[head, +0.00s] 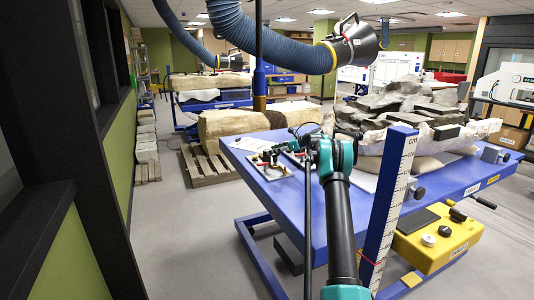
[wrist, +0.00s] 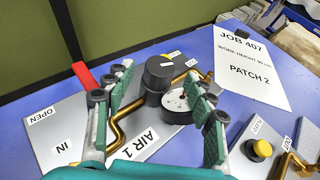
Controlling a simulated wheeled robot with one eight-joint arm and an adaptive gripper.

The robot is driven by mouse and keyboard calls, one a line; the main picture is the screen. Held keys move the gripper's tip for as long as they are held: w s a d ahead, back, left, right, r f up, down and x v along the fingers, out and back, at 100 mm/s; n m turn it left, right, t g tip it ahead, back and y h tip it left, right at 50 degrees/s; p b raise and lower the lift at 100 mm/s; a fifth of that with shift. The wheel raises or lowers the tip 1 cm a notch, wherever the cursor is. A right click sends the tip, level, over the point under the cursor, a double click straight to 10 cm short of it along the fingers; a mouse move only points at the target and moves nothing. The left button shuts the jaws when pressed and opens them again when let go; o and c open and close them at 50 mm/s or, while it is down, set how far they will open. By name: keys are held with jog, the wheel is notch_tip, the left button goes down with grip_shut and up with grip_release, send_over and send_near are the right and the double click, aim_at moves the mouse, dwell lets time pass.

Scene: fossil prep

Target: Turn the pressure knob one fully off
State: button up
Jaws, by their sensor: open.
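In the wrist view, a black round knob (wrist: 158,70) stands on brass pipework on the grey panel marked AIR 1 (wrist: 140,147); I take it as pressure knob one. A round white-faced gauge (wrist: 176,101) sits just below and right of it. My gripper (wrist: 157,80) is open, with green-padded fingers on the left and right of the knob and gauge. I cannot tell whether any finger touches the knob. In the head view, the panel (head: 267,171) lies on the blue table, and my arm partly hides the area around my gripper.
A red lever (wrist: 84,76) lies left of the knob, near an OPEN label. A JOB 407 sheet (wrist: 252,66) lies behind. A ruler post (head: 394,190) rises right of my arm.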

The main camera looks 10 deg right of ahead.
jog(key=shift+x, duration=2.15)
jog(key=c, duration=1.2)
jog(key=shift+w, duration=0.1)
jog(key=shift+n+g+y, duration=0.3)
jog(key=shift+n+g, duration=0.3)
jog(key=o, duration=1.2)
jog(key=shift+d, duration=0.1)
